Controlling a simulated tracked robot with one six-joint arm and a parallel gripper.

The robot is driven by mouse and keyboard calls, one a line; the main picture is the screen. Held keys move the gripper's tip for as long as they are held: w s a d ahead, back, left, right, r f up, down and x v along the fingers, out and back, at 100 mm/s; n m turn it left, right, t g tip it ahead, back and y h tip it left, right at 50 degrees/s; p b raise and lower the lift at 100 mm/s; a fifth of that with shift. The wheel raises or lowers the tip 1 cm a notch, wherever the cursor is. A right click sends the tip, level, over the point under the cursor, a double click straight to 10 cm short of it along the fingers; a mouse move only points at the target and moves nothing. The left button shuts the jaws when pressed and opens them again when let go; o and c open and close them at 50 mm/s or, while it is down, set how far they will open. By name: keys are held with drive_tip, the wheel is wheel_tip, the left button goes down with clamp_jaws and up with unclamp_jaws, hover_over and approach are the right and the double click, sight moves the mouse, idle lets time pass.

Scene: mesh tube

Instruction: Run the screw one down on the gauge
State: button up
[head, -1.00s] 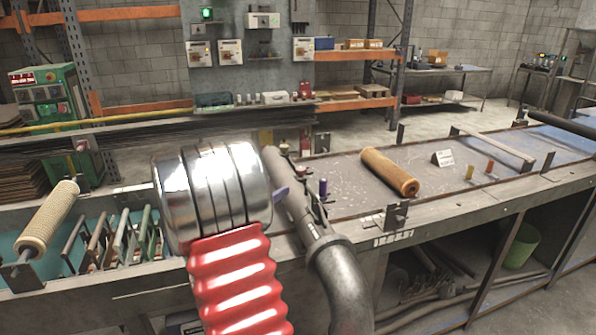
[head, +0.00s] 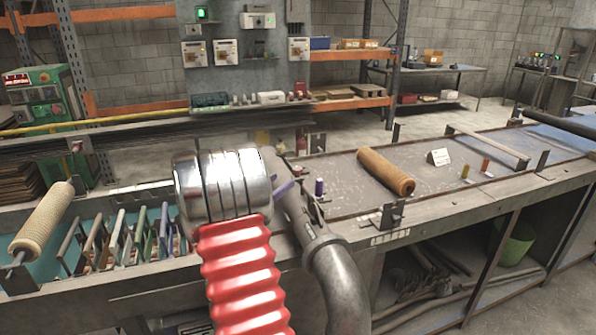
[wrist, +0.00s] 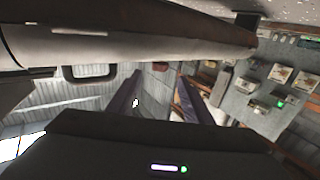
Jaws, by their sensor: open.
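My gripper (wrist: 158,88) shows in the wrist view as two dark purple fingers standing apart, with nothing between them. In the head view my silver wrist drum and red ribbed sleeve fill the middle and hide part of the bench. A small purple tip shows beside the drum. I cannot tell for sure which thing is the screw or the gauge. A grey bracket (head: 391,214) stands on the bench's front edge, above a pale marked strip (head: 390,237). An upright purple peg (head: 319,187) stands right of my arm. Yellow (head: 465,171) and orange (head: 486,166) pegs stand farther right.
A pale mesh roll (head: 42,221) is held at left, beside a rack of coloured bars (head: 118,238). The bed's right part has free room.

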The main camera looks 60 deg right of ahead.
sight(294, 172)
drive_tip(key=d, duration=0.3)
drive_tip(key=s+d, duration=0.1)
drive_tip(key=d, duration=0.6)
drive_tip(key=shift+s, duration=0.35)
drive_tip(key=shift+c, duration=0.3)
